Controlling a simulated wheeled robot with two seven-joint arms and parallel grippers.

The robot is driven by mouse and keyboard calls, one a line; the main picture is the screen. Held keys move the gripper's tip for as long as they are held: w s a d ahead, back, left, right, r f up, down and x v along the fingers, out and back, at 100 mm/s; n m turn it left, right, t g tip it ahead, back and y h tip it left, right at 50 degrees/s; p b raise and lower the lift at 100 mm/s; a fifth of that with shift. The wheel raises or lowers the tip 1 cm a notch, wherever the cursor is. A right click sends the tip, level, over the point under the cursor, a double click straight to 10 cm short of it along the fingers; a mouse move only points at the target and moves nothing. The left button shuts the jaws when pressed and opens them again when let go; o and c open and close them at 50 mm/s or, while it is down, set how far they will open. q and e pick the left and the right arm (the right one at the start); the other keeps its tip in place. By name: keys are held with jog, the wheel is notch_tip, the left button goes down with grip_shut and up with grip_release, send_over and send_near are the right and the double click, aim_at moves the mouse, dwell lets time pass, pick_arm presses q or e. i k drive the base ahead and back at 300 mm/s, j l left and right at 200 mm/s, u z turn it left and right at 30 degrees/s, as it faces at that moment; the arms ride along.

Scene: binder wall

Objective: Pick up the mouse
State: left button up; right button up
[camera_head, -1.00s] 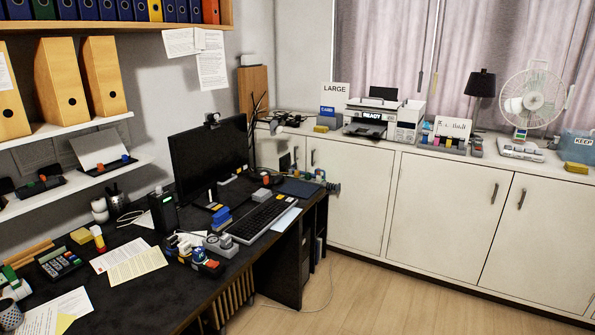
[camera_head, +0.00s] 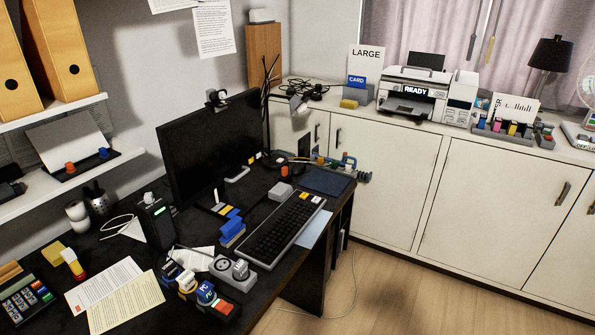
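I cannot clearly make out a computer mouse. A small grey block-like object (camera_head: 281,191) lies on the black desk behind the keyboard (camera_head: 283,228), but its shape is too coarse to name. A cluster of small white, blue and red items (camera_head: 205,293) lies at the desk's front edge, left of the keyboard, and is too small to tell apart. Neither of my grippers is in view.
A black monitor (camera_head: 211,150) stands behind the keyboard. A black box with a green light (camera_head: 157,222), a grey socket block (camera_head: 232,271) and papers (camera_head: 124,298) crowd the desk. White cabinets (camera_head: 385,186) line the right. Wooden floor (camera_head: 390,294) is clear in front.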

aim_at(299, 169)
jog(key=u, duration=0.7)
jog(key=i+l+u, duration=0.15)
jog(key=l+u, duration=0.25)
jog(key=i+l+u, duration=0.1)
jog(key=l+u, duration=0.8)
jog(key=l, duration=0.5)
jog(key=l+u, duration=0.15)
jog(key=l, duration=0.5)
jog(key=l+u, duration=0.1)
jog(key=l, duration=0.5)
jog(key=k+l+u, duration=0.1)
jog(key=l, duration=0.5)
jog(key=k+l+u, duration=0.15)
jog(key=l, duration=0.5)
jog(key=i+l, duration=0.1)
jog(key=l, duration=0.25)
jog(key=i+l, duration=0.1)
jog(key=l, duration=0.3)
